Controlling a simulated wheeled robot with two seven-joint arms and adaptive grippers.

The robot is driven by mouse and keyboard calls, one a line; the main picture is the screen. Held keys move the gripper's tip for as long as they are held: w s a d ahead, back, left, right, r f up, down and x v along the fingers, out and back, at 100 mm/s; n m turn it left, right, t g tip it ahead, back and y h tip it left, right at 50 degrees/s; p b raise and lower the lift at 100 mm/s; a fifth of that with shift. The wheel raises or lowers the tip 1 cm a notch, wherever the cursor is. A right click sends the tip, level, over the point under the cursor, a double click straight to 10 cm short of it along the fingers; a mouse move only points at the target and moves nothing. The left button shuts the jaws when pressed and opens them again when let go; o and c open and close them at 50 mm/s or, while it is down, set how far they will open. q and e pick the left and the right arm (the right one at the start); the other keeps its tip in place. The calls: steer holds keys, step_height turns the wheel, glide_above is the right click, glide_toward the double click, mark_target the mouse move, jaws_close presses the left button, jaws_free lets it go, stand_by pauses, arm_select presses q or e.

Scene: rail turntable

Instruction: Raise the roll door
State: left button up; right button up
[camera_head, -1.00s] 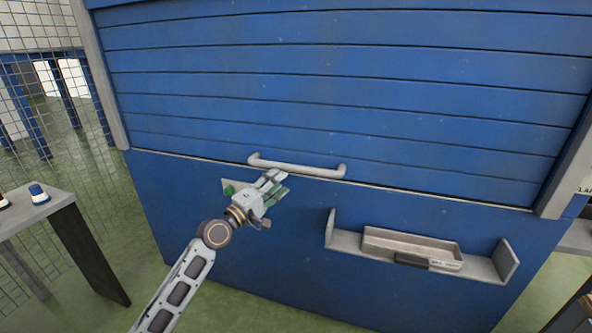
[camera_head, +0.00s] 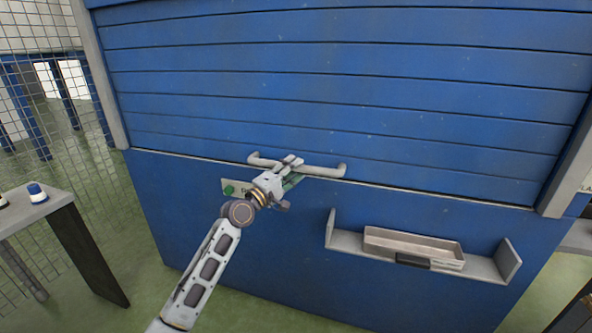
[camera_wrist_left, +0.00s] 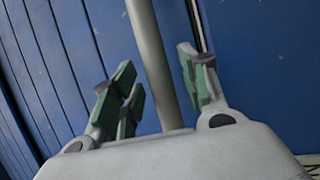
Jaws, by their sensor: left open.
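The blue slatted roll door (camera_head: 340,95) is down, its bottom edge meeting the blue panel below. A pale bar handle (camera_head: 322,171) runs along its lower edge. My left gripper (camera_head: 292,163) is at the handle's middle and hides part of it. In the left wrist view the handle (camera_wrist_left: 150,60) passes between the open green-padded fingers (camera_wrist_left: 165,90); I cannot tell whether either finger touches it. The slatted door also shows in that view (camera_wrist_left: 75,40). My right gripper is not in view.
A shelf bracket (camera_head: 345,240) with a shallow tray (camera_head: 412,246) is fixed to the panel at lower right. A green button plate (camera_head: 230,187) is just left of my gripper. A grey table (camera_head: 38,212) and wire fence stand at left.

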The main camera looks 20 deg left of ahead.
arm_select(q)
steer(key=shift+x, duration=0.8)
jaws_close()
